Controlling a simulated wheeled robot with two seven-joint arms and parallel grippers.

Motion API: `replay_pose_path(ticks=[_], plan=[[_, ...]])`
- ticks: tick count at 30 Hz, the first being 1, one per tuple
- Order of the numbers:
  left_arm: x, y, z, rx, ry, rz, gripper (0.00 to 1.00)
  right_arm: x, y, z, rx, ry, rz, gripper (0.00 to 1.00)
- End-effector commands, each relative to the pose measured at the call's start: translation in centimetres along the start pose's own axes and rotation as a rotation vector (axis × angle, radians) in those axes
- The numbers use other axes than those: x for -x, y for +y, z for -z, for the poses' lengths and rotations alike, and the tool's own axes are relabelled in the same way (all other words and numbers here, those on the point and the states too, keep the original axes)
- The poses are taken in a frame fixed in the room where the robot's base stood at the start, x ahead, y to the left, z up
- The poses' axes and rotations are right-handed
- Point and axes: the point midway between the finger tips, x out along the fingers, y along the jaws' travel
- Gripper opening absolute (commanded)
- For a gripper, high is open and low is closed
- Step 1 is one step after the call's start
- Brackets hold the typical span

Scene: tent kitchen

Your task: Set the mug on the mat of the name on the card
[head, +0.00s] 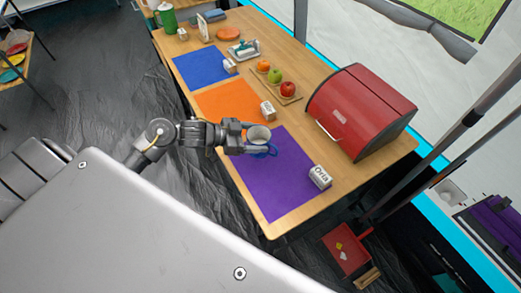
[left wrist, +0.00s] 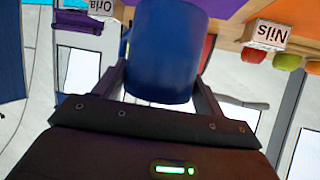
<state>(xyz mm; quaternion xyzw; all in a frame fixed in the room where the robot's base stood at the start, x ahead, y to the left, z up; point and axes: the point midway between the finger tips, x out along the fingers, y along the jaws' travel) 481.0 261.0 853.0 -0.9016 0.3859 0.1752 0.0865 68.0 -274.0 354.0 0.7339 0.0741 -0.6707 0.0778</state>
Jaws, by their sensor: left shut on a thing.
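My left gripper (head: 241,138) is shut on a blue mug (head: 261,148) with a pale inside, held over the upper left edge of the purple mat (head: 275,185). The mug (left wrist: 167,50) fills the space between the fingers in the left wrist view. A name block reading what looks like Orla (head: 320,177) stands at the purple mat's right edge. A block reading Nils (left wrist: 268,34) stands by the orange mat (head: 222,100). A third block (head: 230,66), unreadable, stands by the blue mat (head: 197,64). An upright pale card (head: 204,29) stands at the far end, its writing unreadable. My right gripper is out of view.
A red bread bin (head: 362,108) stands right of the mats. A board with fruit (head: 288,98), a butter dish (head: 243,50) and a green pot (head: 166,17) are farther back on the wooden table (head: 375,160). Most of the purple mat is clear.

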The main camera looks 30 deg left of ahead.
Motion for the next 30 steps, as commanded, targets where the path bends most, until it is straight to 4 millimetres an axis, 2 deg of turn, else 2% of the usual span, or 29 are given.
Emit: replay_pose_path(ticks=[3, 12, 14, 21, 30], plan=[[-0.9, 0.9, -0.8, 0.003, 0.002, -0.001, 0.40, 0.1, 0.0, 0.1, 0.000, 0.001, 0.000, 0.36], [-1.6, 1.5, -1.6, 0.002, 0.001, 0.000, 0.40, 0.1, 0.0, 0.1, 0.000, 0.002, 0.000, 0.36], [-2.1, 2.0, -2.0, 0.004, 0.001, -0.001, 0.40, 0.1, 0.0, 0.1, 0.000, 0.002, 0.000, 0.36], [-3.1, 1.9, -4.6, 0.001, 0.000, 0.001, 0.40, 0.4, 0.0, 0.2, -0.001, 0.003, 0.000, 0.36], [-3.2, 2.0, -4.8, -0.001, 0.001, 0.000, 0.40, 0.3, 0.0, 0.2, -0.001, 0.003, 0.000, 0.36]])
